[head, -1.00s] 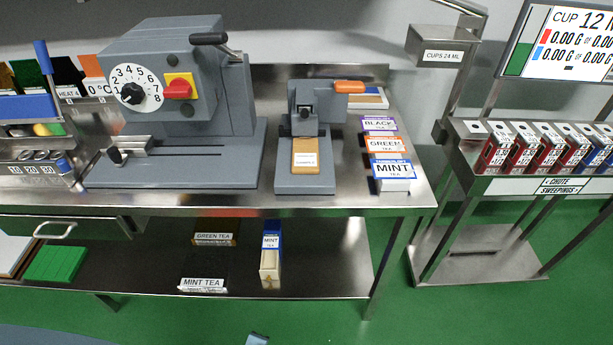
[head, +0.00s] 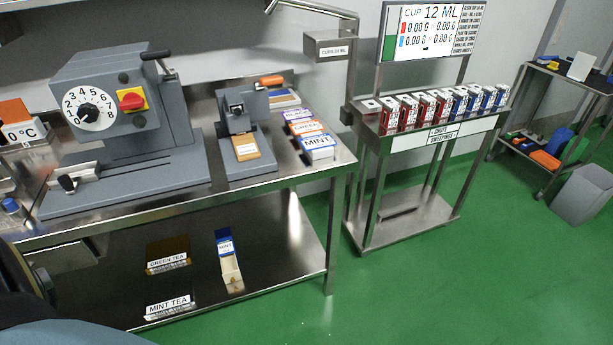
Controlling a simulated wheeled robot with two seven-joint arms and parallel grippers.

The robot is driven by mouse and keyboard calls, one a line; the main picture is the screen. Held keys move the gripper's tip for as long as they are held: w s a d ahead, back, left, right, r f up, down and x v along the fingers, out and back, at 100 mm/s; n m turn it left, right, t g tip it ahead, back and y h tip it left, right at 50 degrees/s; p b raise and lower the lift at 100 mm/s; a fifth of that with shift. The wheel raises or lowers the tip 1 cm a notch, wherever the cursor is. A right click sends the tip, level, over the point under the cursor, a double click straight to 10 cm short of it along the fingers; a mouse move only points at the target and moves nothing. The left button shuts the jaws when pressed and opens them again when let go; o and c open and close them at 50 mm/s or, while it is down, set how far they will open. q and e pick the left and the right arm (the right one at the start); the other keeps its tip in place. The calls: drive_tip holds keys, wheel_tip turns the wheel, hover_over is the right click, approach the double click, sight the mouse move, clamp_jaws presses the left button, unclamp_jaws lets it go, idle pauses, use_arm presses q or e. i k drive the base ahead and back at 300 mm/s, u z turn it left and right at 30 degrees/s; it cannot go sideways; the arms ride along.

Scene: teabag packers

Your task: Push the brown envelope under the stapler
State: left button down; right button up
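The brown envelope (head: 246,147) lies flat on the base of the grey stapler (head: 237,118), in front of its upright head. It has a small white label. Its far end reaches close to the head; I cannot tell whether it is beneath it. The stapler has an orange-tipped handle (head: 270,80) at the back right and stands on the steel bench. Neither of my grippers shows in the head view. A dark rounded part of mine shows at the lower left edge.
A grey machine with a dial (head: 120,125) stands left of the stapler. Tea packets marked Black, Green and Mint (head: 318,147) lie to its right. A steel bench (head: 180,208) has a lower shelf. A chute stand (head: 430,148) is further right. Green floor (head: 420,270) is open in front.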

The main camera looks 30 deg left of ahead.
sight(245, 147)
drive_tip(key=z, duration=0.2)
drive_tip(key=k, duration=0.4)
drive_tip(key=z, duration=0.4)
drive_tip(key=i, duration=1.8)
drive_tip(key=u, duration=1.8)
drive_tip(key=i, duration=0.7)
drive_tip(key=u, duration=0.7)
